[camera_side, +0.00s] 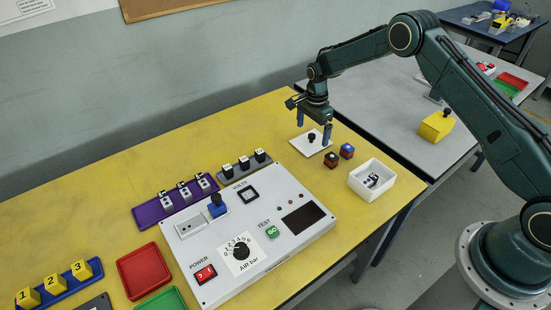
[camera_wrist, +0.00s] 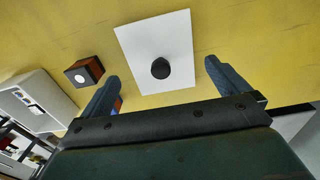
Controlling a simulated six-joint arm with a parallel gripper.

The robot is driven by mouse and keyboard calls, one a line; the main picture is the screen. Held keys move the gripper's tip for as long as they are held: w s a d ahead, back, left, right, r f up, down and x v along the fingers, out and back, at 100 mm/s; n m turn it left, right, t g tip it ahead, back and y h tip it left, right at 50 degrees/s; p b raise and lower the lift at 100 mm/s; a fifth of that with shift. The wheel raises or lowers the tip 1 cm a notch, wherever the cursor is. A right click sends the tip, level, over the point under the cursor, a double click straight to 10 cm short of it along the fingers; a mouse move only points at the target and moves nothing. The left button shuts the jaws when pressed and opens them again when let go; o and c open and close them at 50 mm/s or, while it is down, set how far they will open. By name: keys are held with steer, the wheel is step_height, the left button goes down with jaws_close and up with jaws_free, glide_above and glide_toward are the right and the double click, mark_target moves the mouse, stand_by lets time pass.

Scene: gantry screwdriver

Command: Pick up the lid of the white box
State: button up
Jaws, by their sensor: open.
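The lid is a flat white square plate (camera_side: 305,148) with a black knob (camera_side: 311,137) in its middle, lying on the yellow table. In the wrist view the lid (camera_wrist: 135,45) and its knob (camera_wrist: 160,68) lie ahead of the fingers, roughly between them. My gripper (camera_side: 314,125) is open and empty above the lid; its fingers also show in the wrist view (camera_wrist: 162,75). The white box (camera_side: 386,190) stands open to the right, nearer the table's edge, with small dark and light parts inside.
Two small dark cubes, one red-brown (camera_side: 331,159) and one blue (camera_side: 347,151), stand between the lid and the box. A white control panel (camera_side: 262,262) fills the table's middle front. A grey block with black-topped pieces (camera_side: 245,165) is left of the lid.

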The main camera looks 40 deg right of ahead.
mark_target(312, 135)
steer(key=shift+f, duration=1.6)
steer(key=c, duration=0.8)
steer(key=shift+r, duration=0.2)
step_height(312, 135, up, 20)
steer(key=shift+f, duration=0.15)
steer(key=s+d+f, duration=0.1)
steer(key=s+f, duration=0.2)
steer(key=s, duration=0.9)
steer(key=s+d+f, duration=0.1)
steer(key=s+f, duration=0.2)
steer(key=s, duration=0.9)
steer(key=shift+f, duration=0.25)
